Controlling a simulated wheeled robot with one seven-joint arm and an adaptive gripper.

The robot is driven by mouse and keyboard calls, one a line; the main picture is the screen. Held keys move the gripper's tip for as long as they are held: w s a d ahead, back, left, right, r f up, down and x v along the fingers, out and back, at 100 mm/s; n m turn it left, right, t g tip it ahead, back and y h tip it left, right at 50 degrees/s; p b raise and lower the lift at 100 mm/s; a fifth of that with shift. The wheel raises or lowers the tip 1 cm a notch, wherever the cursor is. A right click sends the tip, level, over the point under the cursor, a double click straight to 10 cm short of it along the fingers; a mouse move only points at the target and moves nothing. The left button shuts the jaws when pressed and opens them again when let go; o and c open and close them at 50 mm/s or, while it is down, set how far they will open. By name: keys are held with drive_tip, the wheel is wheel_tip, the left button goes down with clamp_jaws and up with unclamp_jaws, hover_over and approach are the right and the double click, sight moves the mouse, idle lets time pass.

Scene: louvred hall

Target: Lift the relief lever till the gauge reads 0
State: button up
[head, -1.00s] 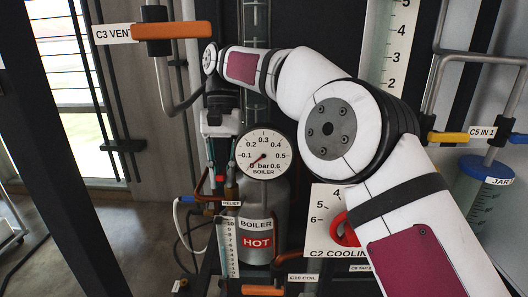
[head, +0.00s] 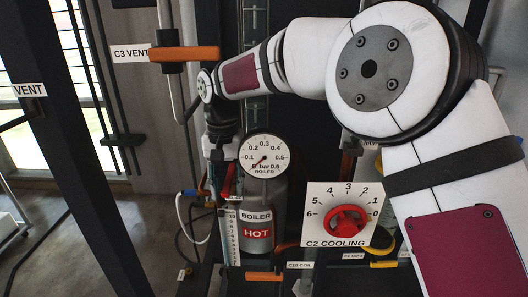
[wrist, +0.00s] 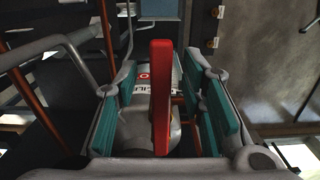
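The relief lever (wrist: 160,98), a red bar, stands between my gripper's fingers in the wrist view, with gaps on both sides. In the head view, part of the lever (head: 229,180) shows as a red strip beside my gripper (head: 219,184). My gripper (wrist: 162,120) is open, its teal pads either side of the bar and apart from it. The boiler gauge (head: 264,156) is a white dial marked in bar; its thin needle points lower left, at or close to 0. The lever's pivot is hidden.
The boiler (head: 257,222), labelled HOT, stands right of my gripper. A C2 cooling dial (head: 340,215) with a red knob is further right. A blue fitting and hose (head: 188,198) lie left.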

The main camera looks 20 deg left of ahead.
drive_tip(key=shift+s+r, duration=0.1)
drive_tip(key=shift+s+d+r+p, duration=0.1)
drive_tip(key=shift+s+r+p, duration=0.45)
drive_tip(key=shift+r, duration=0.25)
drive_tip(key=shift+s+r+p, duration=0.45)
drive_tip(key=shift+r+p, duration=0.1)
drive_tip(key=shift+r, duration=0.2)
drive_tip(key=shift+s+d+r+p, duration=0.1)
drive_tip(key=shift+s+r+p, duration=0.45)
drive_tip(key=shift+r, duration=0.25)
drive_tip(key=shift+s+a+r+p, duration=0.2)
drive_tip(key=shift+s+r+p, duration=0.15)
drive_tip(key=shift+r, duration=0.15)
wheel_tip(320, 180, up, 7)
drive_tip(key=w, duration=0.2)
drive_tip(key=shift+d+f, duration=0.2)
drive_tip(key=shift+d, duration=0.1)
drive_tip(key=shift+w, duration=0.2)
